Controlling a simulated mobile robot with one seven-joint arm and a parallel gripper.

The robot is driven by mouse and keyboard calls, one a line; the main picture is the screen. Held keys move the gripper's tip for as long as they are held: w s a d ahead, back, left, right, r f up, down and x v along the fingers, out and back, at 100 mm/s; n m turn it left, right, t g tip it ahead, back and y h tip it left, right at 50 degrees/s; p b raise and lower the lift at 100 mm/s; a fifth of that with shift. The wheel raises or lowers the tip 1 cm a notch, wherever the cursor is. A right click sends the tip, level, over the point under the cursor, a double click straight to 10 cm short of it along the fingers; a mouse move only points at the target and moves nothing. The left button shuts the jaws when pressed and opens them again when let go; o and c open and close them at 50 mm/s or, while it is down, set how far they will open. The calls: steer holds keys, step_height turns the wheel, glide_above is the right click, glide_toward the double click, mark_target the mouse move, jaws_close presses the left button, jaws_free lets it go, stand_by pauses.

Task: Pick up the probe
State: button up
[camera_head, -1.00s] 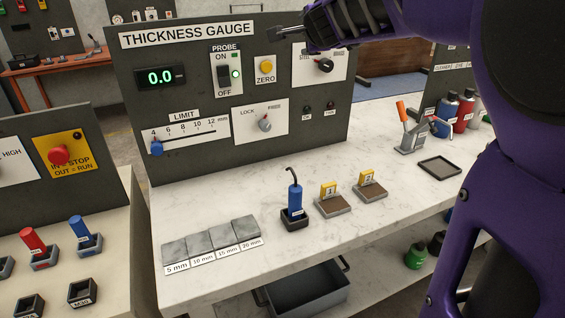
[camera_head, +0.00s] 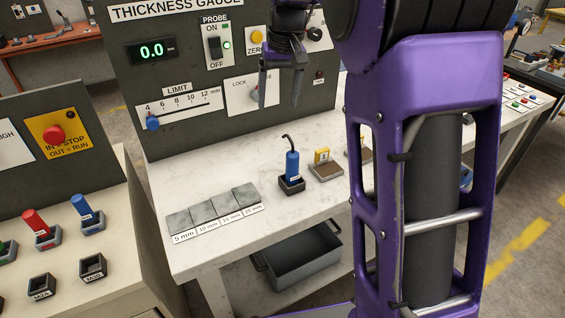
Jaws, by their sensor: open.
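The probe (camera_head: 292,166) is a blue cylinder with a small white label and a dark cable curling from its top. It stands upright in a small black holder (camera_head: 291,184) on the white bench top. My gripper (camera_head: 281,103) hangs above and behind it in the picture, in front of the gauge panel, fingers pointing down. The fingers are apart with nothing between them. The gripper does not touch the probe.
Four-step grey gauge blocks (camera_head: 214,210) lie left of the probe. A yellow-tagged block (camera_head: 323,164) stands close to its right. The thickness gauge panel (camera_head: 180,80) rises behind. A grey bin (camera_head: 302,258) sits below the bench. My arm hides the bench's right part.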

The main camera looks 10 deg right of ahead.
mark_target(292, 151)
steer(key=s+d+f, duration=0.1)
steer(key=f, duration=0.3)
steer(key=d+f+g+b, duration=0.1)
steer(key=f, duration=0.3)
steer(key=s+d+f+n+g+h+b, duration=0.1)
steer(key=f, duration=0.4)
steer(key=shift+s, duration=0.35)
steer(key=shift+s+f+b, duration=0.2)
steer(key=shift+f+b, duration=0.5)
steer(key=shift+f, duration=1.95)
jaws_close()
